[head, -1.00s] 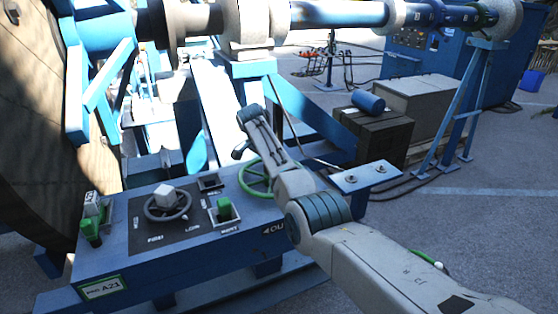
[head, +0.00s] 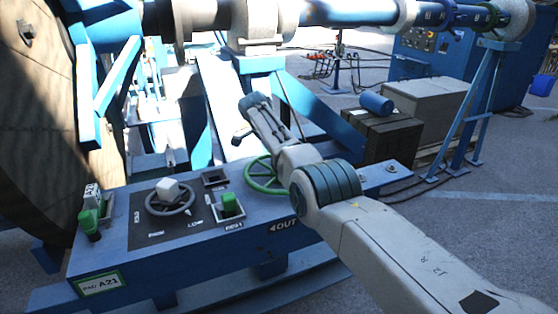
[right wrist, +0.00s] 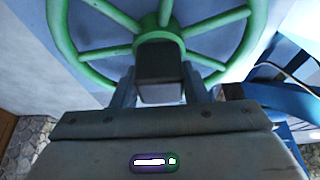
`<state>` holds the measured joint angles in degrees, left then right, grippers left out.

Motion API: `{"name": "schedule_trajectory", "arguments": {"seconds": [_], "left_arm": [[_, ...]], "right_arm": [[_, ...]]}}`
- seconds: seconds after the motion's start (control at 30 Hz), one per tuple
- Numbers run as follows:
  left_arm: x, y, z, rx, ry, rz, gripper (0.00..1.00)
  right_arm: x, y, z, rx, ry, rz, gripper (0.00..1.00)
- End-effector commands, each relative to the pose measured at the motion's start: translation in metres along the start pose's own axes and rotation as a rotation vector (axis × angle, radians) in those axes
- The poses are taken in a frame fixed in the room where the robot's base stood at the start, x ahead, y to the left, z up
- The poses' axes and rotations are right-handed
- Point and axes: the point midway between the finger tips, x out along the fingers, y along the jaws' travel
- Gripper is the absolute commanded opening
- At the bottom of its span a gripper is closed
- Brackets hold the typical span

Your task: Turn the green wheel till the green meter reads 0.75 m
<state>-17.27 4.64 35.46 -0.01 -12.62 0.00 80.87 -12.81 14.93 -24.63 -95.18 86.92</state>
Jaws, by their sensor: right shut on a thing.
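My right gripper (right wrist: 160,92) is shut on a dark block-shaped knob (right wrist: 160,70) in front of the hub. In the head view its fingers cannot be made out. No readable green meter shows; a small dark window (head: 215,178) on the panel is too small to read. My left gripper is not in view.
The blue control panel (head: 115,250) carries a grey handwheel (head: 170,200) and green switches (head: 230,204). A large wooden reel (head: 35,130) stands at left. A dark crate (head: 385,142) with a blue cylinder (head: 377,103) stands right. Open paving lies at lower right.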

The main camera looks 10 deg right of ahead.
Motion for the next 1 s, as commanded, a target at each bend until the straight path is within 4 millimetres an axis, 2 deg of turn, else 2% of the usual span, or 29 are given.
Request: {"name": "schedule_trajectory", "arguments": {"seconds": [0.2, 0.23, 0.33, 0.63, 0.73, 0.87, 1.0], "left_arm": [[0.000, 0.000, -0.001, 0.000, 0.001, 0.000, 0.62], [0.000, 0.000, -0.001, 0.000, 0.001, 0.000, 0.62], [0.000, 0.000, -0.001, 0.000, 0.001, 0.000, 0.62], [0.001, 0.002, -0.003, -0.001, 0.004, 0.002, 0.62], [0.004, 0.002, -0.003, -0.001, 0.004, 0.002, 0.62], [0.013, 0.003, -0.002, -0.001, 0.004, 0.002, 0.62], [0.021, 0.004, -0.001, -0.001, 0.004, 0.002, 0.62]], "right_arm": [[0.001, 0.000, -0.002, 0.002, 0.001, 0.000, 0.00], [0.001, 0.000, -0.002, 0.002, 0.001, 0.001, 0.42], [0.001, 0.000, -0.001, 0.001, 0.001, 0.001, 0.61], [0.000, 0.000, 0.000, 0.000, 0.000, 0.000, 0.62], [-0.007, 0.000, 0.000, 0.000, 0.000, -0.002, 0.62], [-0.026, -0.001, 0.001, 0.000, 0.000, -0.004, 0.62], [-0.059, 0.000, -0.001, 0.000, 0.002, -0.003, 0.62]]}}
